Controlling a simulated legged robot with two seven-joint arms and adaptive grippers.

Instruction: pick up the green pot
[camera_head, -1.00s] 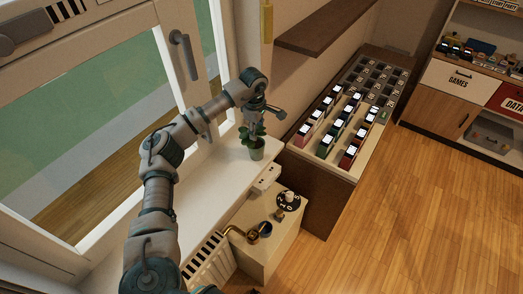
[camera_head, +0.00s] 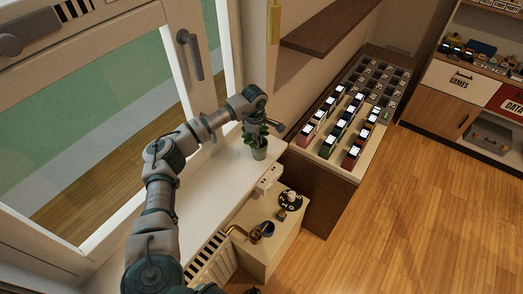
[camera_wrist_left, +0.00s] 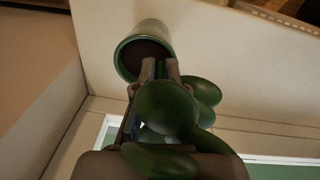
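The green pot (camera_head: 259,153) stands upright on the white window sill, near its far end, with a leafy plant in it. In the left wrist view the pot (camera_wrist_left: 146,44) shows its round rim and dark soil. My left gripper (camera_head: 268,124) is at the plant, just above the pot. In the left wrist view my left gripper's fingertips (camera_wrist_left: 159,70) are close together at the pot's rim, around where the stem is. Large leaves (camera_wrist_left: 167,108) cover much of the fingers, so a grip on the stem cannot be made out. My right gripper is not in view.
A dark wall shelf (camera_head: 331,27) is above right. A display counter (camera_head: 323,164) with several small boxes stands right of the sill. A low cabinet (camera_head: 268,240) with a dial is below. The floor at right is clear.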

